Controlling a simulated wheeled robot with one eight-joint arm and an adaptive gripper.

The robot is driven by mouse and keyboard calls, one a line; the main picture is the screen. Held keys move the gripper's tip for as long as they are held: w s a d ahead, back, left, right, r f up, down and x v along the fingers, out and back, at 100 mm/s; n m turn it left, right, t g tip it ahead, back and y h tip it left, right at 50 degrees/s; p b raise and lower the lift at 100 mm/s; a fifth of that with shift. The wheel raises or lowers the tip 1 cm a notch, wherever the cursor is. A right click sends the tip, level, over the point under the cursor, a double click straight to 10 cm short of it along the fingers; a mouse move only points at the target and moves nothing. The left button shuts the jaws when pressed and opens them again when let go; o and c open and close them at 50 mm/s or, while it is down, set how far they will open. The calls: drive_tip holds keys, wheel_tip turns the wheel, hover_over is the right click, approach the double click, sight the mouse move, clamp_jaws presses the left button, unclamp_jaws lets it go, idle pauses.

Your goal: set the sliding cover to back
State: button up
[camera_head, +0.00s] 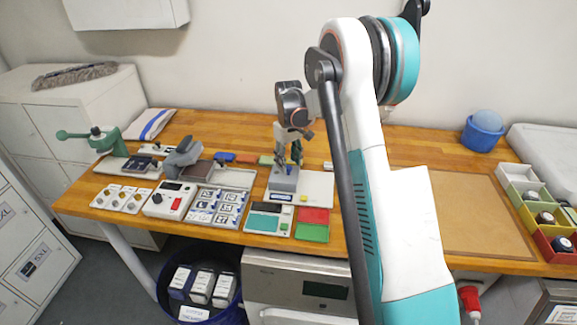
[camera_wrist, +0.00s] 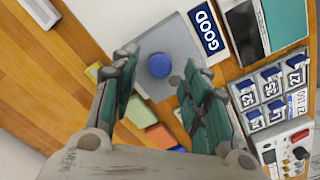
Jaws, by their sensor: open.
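A grey block (camera_head: 284,184) sits on a pale base plate (camera_head: 318,187) near the middle of the workbench; I take its grey top to be the sliding cover. In the wrist view the grey cover (camera_wrist: 152,44) carries a round blue knob (camera_wrist: 159,65), with a blue GOOD label (camera_wrist: 207,32) beside it. My gripper (camera_head: 291,158) points down over the block, and in the wrist view its fingers (camera_wrist: 160,72) are apart, one on each side of the knob in the picture. Whether they touch the knob or cover cannot be told. The fingers hide part of the block.
A panel with a green screen (camera_head: 264,222) and red and green pads (camera_head: 313,216) lie in front. A tray of number tags (camera_head: 215,207) and a control box (camera_head: 170,200) are to the left. A brown mat (camera_head: 480,215) and coloured bins (camera_head: 530,205) are right.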

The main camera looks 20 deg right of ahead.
drive_tip(key=shift+f, duration=1)
clamp_jaws()
drive_tip(key=s+d, duration=0.2)
drive_tip(key=d, duration=0.1)
drive_tip(key=s+d+b, duration=0.1)
drive_tip(key=s+d, duration=0.1)
drive_tip(key=d, duration=0.1)
drive_tip(key=s+d, duration=0.2)
drive_tip(key=d, duration=0.1)
drive_tip(key=shift+s+d, duration=0.3)
drive_tip(key=shift+d, duration=0.1)
unclamp_jaws()
drive_tip(key=shift+s+d, duration=0.1)
drive_tip(key=shift+d, duration=0.1)
drive_tip(key=shift+a, duration=0.1)
